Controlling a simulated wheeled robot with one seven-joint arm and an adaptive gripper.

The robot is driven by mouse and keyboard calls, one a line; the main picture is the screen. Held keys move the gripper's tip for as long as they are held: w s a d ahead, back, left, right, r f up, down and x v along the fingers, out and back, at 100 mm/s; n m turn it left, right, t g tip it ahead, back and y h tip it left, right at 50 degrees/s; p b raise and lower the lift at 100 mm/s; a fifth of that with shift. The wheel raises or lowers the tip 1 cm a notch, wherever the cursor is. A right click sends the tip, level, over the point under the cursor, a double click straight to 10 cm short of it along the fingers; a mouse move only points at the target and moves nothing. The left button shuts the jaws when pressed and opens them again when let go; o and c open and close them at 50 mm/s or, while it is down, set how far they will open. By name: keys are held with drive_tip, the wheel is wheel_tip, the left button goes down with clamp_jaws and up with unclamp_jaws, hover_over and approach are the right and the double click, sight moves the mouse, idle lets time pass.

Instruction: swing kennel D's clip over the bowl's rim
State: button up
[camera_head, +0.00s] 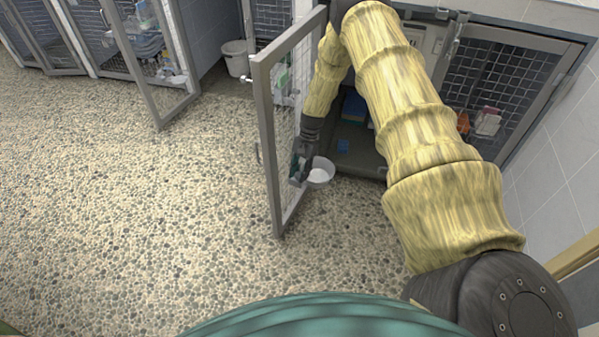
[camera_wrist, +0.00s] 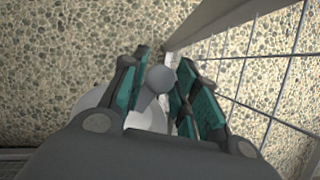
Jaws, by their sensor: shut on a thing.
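My gripper (camera_head: 300,166) is low on the inner side of an open mesh kennel door (camera_head: 262,110), close to the door's free edge. In the wrist view my gripper (camera_wrist: 158,88) has its teal-padded fingers closed around a grey, round-ended piece, which looks like the clip (camera_wrist: 160,78). The white bowl (camera_head: 321,172) is just right of the gripper in the head view. In the wrist view the bowl (camera_wrist: 148,117) is partly hidden behind the fingers and the clip. I cannot tell whether the clip lies over the bowl's rim. No letter on the kennel is readable.
The door's mesh (camera_wrist: 262,70) runs close along the right of my gripper in the wrist view. The kennel interior (camera_head: 358,135) holds blue items. Another door (camera_head: 150,65) stands open at left, near a white bucket (camera_head: 236,58). The pebbled floor (camera_head: 130,220) is clear.

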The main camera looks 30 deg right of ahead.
drive_tip(key=shift+w+d, duration=0.15)
drive_tip(key=shift+w, duration=0.05)
idle(0.3)
drive_tip(key=o, duration=1)
drive_tip(key=shift+c, duration=0.2)
